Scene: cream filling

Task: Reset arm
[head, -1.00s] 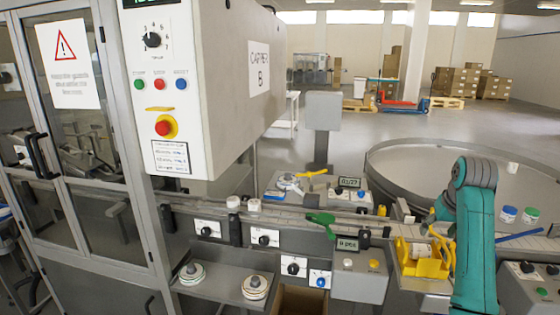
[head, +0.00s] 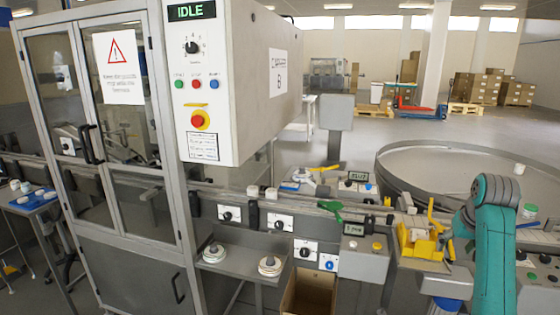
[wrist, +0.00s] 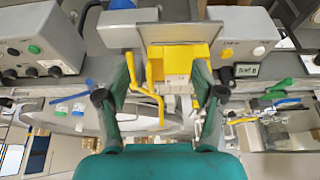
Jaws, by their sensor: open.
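My teal arm (head: 492,240) is bent at the right of the head view, beside a yellow fixture (head: 420,246) on the line. My gripper (wrist: 161,94) shows in the wrist view with its two dark-tipped fingers wide apart and nothing between the tips. Beyond the fingers, the wrist view shows the yellow fixture (wrist: 178,52) with pale blocks at it. I cannot tell the gap between fingers and fixture. In the head view the fingers are hard to make out.
A conveyor line crosses the head view, with a green-handled part (head: 331,209) and small white jars on it. A large round table (head: 440,165) stands behind my arm. The capper cabinet (head: 240,90) reads IDLE. An open cardboard box (head: 308,292) sits below the line.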

